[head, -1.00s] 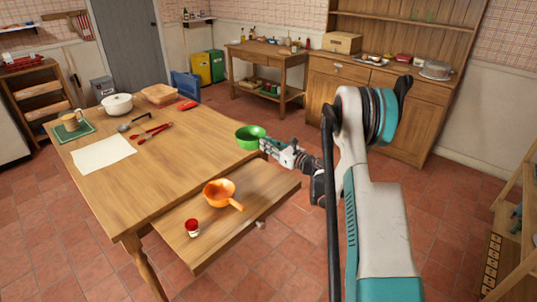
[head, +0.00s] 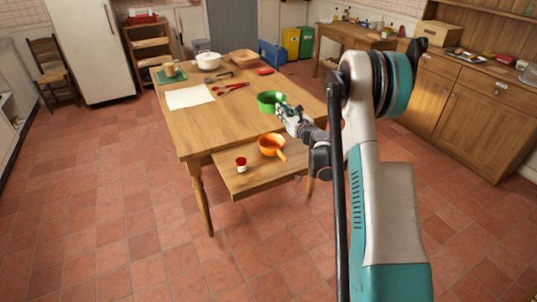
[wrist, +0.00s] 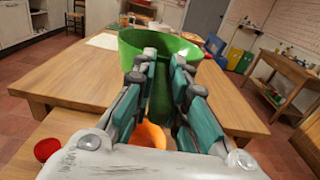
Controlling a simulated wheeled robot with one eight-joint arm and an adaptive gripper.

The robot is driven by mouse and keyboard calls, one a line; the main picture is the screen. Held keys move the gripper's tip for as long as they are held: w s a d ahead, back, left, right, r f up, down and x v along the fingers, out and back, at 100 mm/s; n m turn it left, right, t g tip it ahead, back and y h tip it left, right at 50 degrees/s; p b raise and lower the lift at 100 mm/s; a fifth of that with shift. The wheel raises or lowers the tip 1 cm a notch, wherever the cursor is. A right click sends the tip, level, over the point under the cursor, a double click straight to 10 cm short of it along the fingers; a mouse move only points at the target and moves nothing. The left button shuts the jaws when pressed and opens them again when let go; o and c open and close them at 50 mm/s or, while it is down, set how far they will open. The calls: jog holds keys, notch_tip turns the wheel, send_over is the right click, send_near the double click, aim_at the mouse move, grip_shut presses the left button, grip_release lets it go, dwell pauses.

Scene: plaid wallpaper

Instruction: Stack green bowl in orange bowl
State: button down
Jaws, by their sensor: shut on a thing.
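The green bowl (head: 268,102) is held by my gripper (head: 284,110), shut on its near side. In the wrist view the green bowl (wrist: 130,45) rises beyond my gripper fingers (wrist: 160,68). The orange bowl (head: 270,146), which has a handle, sits on the lower pull-out board of the table. It is below and slightly nearer than the green bowl, and the two are apart. In the wrist view the orange bowl (wrist: 150,134) is partly hidden behind my fingers.
A small red-topped jar (head: 241,164) stands on the pull-out board (head: 255,184), left of the orange bowl. The wooden table (head: 205,128) holds a white paper (head: 190,97), red tongs (head: 232,88) and a white pot (head: 208,61) farther back.

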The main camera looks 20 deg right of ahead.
aim_at(282, 154)
notch_tip(282, 154, down, 19)
jog(key=b, duration=0.6)
jog(key=shift+r, duration=0.15)
jog(key=shift+d+f, duration=0.1)
jog(key=shift+f, duration=0.3)
jog(key=shift+f, duration=0.1)
jog(key=c, duration=1.6)
grip_release()
jog(key=shift+f, duration=0.1)
